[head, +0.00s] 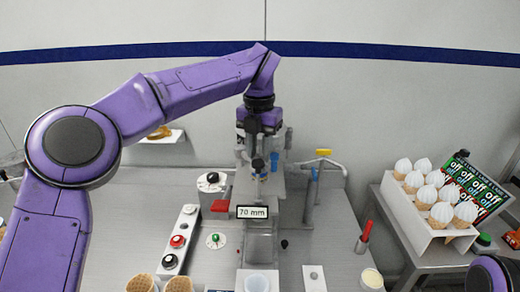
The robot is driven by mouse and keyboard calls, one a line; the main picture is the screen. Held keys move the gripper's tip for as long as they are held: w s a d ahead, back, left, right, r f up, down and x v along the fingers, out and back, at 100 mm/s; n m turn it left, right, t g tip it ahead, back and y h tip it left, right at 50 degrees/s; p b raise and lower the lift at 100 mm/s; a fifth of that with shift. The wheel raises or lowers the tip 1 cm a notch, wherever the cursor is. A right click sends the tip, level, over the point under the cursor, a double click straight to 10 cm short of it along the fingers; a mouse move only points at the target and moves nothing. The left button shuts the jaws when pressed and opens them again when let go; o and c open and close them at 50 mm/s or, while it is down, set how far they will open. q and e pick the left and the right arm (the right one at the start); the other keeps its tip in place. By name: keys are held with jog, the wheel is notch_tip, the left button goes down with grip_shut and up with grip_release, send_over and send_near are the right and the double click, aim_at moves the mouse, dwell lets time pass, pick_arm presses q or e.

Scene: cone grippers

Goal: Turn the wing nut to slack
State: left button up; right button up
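My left arm reaches in from the left, and its gripper (258,166) points down over the upper end of the grey machine in the middle, behind the 70 mm label (252,212). The fingertips are small and dark here, and I cannot tell whether they are apart or closed. I cannot make out the wing nut for certain; a tiny yellowish spot shows just below the fingertips, and the gripper may cover the rest. A small blue part (275,161) stands just right of the fingers. My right gripper is outside the view.
A control strip with a red button (177,241) and a dial (212,180) stand left of the machine. A yellow-topped lever (323,153) and a red-handled tool (365,232) are on the right. A white rack (396,203) of filled cones stands far right. Waffle cones (178,285) sit at the front.

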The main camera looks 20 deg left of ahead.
pick_arm(q)
jog(key=c, duration=0.5)
jog(key=shift+a, duration=0.1)
jog(key=shift+f+n, duration=0.1)
jog(key=shift+n, duration=0.3)
jog(key=n+b, duration=0.1)
jog(key=n, duration=0.1)
jog(key=shift+n, duration=0.4)
jog(key=n+b, duration=0.2)
jog(key=n, duration=0.1)
jog(key=shift+f+n, duration=0.1)
jog(key=shift+n, duration=0.3)
jog(key=n+b, duration=0.2)
jog(key=n, duration=0.4)
jog(key=shift+w+b, duration=0.15)
jog(key=shift+b, duration=0.2)
jog(key=n+b, duration=0.1)
jog(key=n, duration=0.3)
jog(key=shift+n+b, duration=0.35)
jog(key=shift+n, duration=0.05)
